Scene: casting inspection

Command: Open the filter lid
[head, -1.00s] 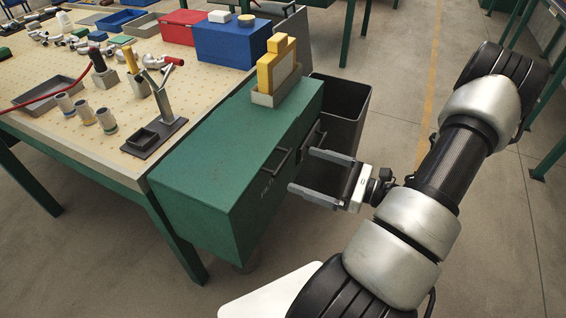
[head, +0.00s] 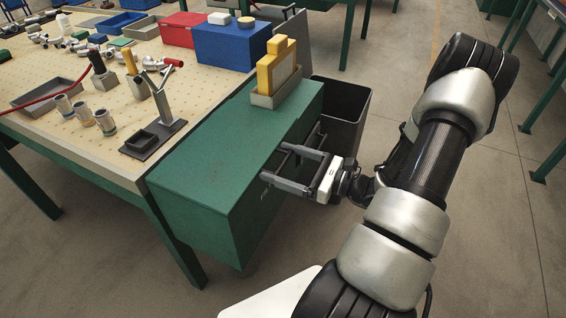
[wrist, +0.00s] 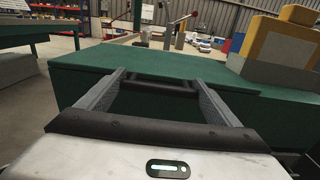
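The filter housing is a green box (head: 200,185) beside the workbench, with faint lettering on its front face. A dark bar handle on that front lies between my fingers; it also shows in the wrist view (wrist: 160,86). My gripper (head: 272,162) is open, its two grey fingers reaching to the front face, one toward each end of the bar. I cannot tell whether a finger touches the bar. In the wrist view the fingertips (wrist: 158,74) stand wide apart at the green top's near edge. The lid looks closed.
A grey holder (head: 272,99) with yellow blocks (head: 278,68) stands on top of the green box. A dark open bin (head: 345,105) is just behind my gripper. The workbench (head: 60,85) at left carries fittings and trays.

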